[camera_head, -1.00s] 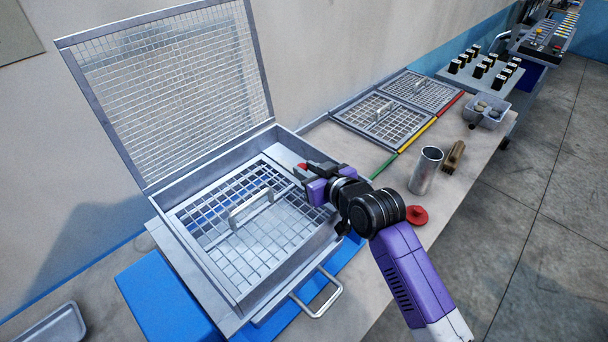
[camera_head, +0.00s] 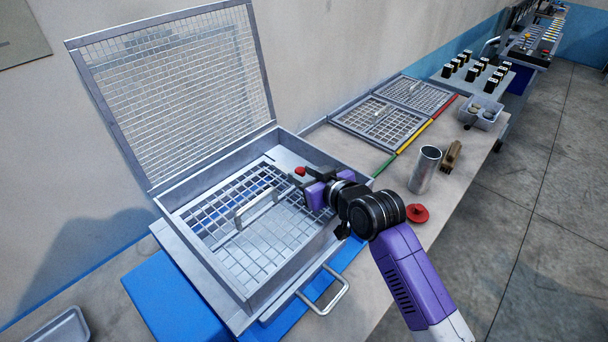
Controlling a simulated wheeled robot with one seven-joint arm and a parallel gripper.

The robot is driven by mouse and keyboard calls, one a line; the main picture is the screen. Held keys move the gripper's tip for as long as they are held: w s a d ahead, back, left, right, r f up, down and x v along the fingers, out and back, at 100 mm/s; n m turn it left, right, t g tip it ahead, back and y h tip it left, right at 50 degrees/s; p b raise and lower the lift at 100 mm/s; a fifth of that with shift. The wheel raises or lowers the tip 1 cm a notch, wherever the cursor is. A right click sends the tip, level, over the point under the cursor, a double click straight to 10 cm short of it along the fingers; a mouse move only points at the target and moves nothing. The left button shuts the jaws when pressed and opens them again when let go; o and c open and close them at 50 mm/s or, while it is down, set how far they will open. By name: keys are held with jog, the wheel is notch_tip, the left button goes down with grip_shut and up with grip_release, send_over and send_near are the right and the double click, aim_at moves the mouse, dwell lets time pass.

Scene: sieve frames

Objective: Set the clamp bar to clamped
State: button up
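A metal box (camera_head: 172,205) with its mesh lid (camera_head: 175,95) raised holds a sieve frame (camera_head: 268,250) with a handle. A flat metal strip with a red knob (camera_head: 300,171) lies along the box's far right inner side; it appears to be the clamp bar. My gripper (camera_head: 299,183) is over the box's right side, its dark fingertips close beside the red knob. I cannot tell whether they touch it. The purple gripper body and wrist hide part of the strip and the box's right wall. The finger gap is too small to make out.
A drawer-like handle (camera_head: 325,292) sticks out at the box's front. A red disc (camera_head: 417,213), a metal cylinder (camera_head: 424,170) and a wooden brush (camera_head: 452,155) stand right of my wrist. More sieve frames (camera_head: 380,122) lie behind. A blue block (camera_head: 170,300) is at lower left.

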jog(key=b+v, duration=0.1)
jog(key=v, duration=0.6)
jog(key=shift+s+d, duration=0.2)
jog(key=shift+r, duration=0.1)
